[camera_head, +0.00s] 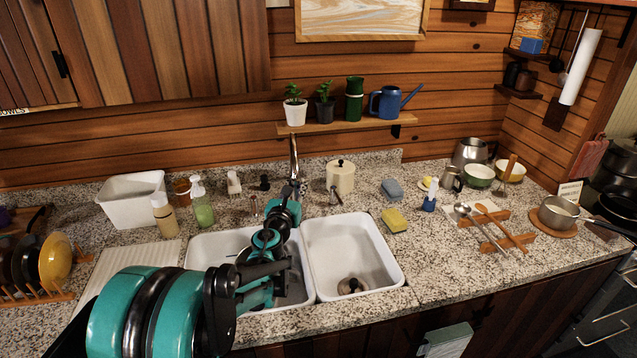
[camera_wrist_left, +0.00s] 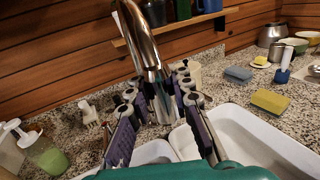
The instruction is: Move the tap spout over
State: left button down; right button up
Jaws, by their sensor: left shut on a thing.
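The chrome tap spout (camera_head: 293,152) rises at the back of the double sink, near the divider between the basins. It also shows large in the left wrist view (camera_wrist_left: 142,38), coming down between the fingers. My left gripper (camera_head: 296,188) reaches in over the left basin and is shut on the spout. In the left wrist view its fingers (camera_wrist_left: 158,88) lie on both sides of the spout's lower end. The arm hides much of the left basin (camera_head: 205,250) and the tap's base. The right basin (camera_head: 350,240) is in clear view. My right gripper is not in view.
A green soap bottle (camera_head: 203,208) and a white tub (camera_head: 132,200) stand left of the sink. A cream canister (camera_head: 341,177), a blue sponge (camera_head: 392,189) and a yellow sponge (camera_head: 394,220) are to the right. A shelf (camera_head: 335,127) with plants and a watering can hangs above.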

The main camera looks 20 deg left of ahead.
pick_arm(q)
jog(key=s+a+m+h, duration=0.2)
jog(key=a+m+h, duration=0.1)
jog(key=a, duration=1.1)
jog(key=shift+s+a+h, duration=0.2)
jog(key=shift+s+h, duration=0.15)
jog(key=shift+h, duration=0.45)
jog(key=shift+a, duration=0.1)
jog(key=c, duration=1.5)
grip_release()
jog(key=shift+r, duration=0.1)
jog(key=shift+o, duration=0.8)
jog(key=shift+s+a, duration=0.15)
jog(key=shift+s, duration=0.2)
jog(key=shift+w, duration=0.15)
